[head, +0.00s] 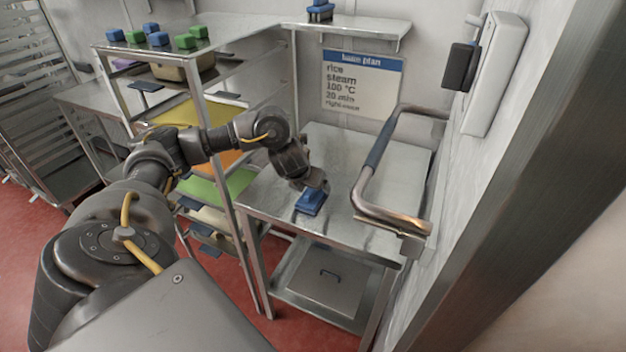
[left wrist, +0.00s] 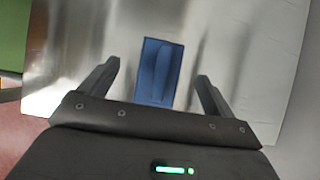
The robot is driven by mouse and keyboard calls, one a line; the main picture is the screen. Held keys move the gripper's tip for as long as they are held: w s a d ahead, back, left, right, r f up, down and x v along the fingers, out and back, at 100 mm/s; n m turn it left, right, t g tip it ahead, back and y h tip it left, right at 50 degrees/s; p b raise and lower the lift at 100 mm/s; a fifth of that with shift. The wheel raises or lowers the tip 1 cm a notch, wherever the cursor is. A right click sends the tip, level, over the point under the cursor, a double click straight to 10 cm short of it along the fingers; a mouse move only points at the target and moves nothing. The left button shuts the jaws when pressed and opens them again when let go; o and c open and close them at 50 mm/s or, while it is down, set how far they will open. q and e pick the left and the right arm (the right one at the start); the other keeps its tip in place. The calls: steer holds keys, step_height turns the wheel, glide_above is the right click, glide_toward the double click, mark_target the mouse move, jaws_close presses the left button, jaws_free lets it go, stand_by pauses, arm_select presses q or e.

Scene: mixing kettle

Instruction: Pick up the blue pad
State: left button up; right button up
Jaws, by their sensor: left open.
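The blue pad (head: 309,203) lies on the steel table (head: 345,160) near its front left edge. In the left wrist view the blue pad (left wrist: 157,72) sits between and ahead of the two fingers, with its lower end hidden behind the gripper body. My left gripper (head: 316,188) is just above the pad, pointing down. In the left wrist view the left gripper (left wrist: 158,80) is open, with a gap on each side of the pad. Whether the fingers reach down to the pad's level is hard to tell. My right gripper is not in view.
A rack (head: 236,200) with coloured trays stands left of the table, with blue and green blocks (head: 157,38) on top. A bent metal handle (head: 378,155) with a blue grip rises at the table's right. A wall shelf (head: 365,27) and sign (head: 362,82) are behind.

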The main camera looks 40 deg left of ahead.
arm_select(q)
steer(key=shift+s+f, duration=0.1)
steer(key=x, duration=0.5)
steer(key=shift+d+f+p, duration=0.1)
steer(key=shift+d+p, duration=0.1)
steer(key=shift+p, duration=0.1)
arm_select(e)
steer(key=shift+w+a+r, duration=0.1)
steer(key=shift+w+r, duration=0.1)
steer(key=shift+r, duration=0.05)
arm_select(q)
steer(key=shift+s, duration=0.1)
steer(key=shift+c, duration=0.3)
steer(key=c, duration=1)
